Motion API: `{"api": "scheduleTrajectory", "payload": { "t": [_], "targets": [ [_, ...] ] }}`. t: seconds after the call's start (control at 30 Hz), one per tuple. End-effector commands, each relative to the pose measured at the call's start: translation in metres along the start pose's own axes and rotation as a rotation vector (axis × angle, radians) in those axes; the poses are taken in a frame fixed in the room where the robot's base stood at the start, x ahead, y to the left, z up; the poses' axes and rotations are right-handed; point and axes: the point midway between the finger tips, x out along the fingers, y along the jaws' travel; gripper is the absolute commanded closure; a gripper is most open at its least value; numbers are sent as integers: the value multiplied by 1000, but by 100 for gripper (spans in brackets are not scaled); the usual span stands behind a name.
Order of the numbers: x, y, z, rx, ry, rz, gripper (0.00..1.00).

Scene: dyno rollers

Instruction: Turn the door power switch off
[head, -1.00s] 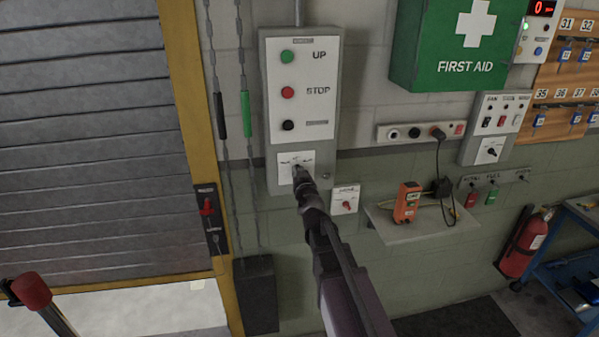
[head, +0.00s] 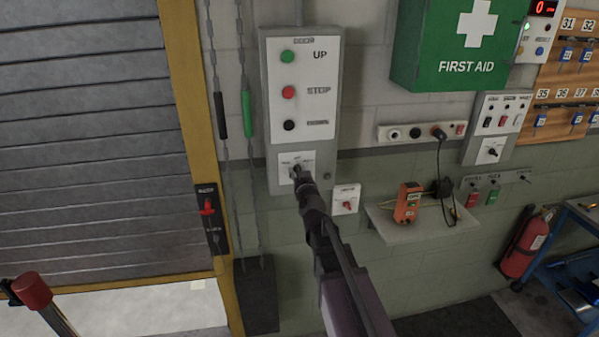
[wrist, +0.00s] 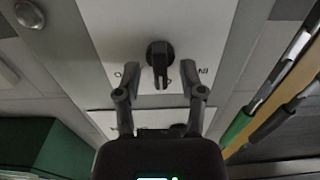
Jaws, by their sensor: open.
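The door control box (head: 330,160) hangs on the wall beside the roller door, with UP, STOP and DOWN buttons above a white switch plate (head: 284,172). In the wrist view, a dark rotary knob (wrist: 158,52) with a narrow grip sits on this plate, its grip pointing towards the bottom of the picture. My gripper (wrist: 160,72) is open, one finger on each side of the knob, with gaps visible on both sides. Lettering beside the knob is partly hidden by the fingers. In the head view my gripper (head: 299,172) covers most of the knob.
A small red switch (head: 346,201) is on the wall just right of my arm. Pull chains (head: 247,115) hang left of the box. A shelf (head: 400,230) with an orange device (head: 407,203) is to the right.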

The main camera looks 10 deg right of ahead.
Motion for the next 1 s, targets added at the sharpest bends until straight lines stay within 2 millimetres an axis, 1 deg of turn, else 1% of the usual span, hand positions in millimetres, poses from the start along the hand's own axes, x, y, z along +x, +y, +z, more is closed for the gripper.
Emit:
{"api": "scheduleTrajectory", "payload": {
  "t": [0.17,0.4,0.6,0.73,1.0],
  "targets": [
    [-17,0,0,-1,0,0,49],
    [-48,0,0,-1,0,0,49],
    [-67,0,0,0,0,0,49],
    [-72,0,0,0,0,0,49],
    [-72,0,0,0,0,0,49]
  ]
}}
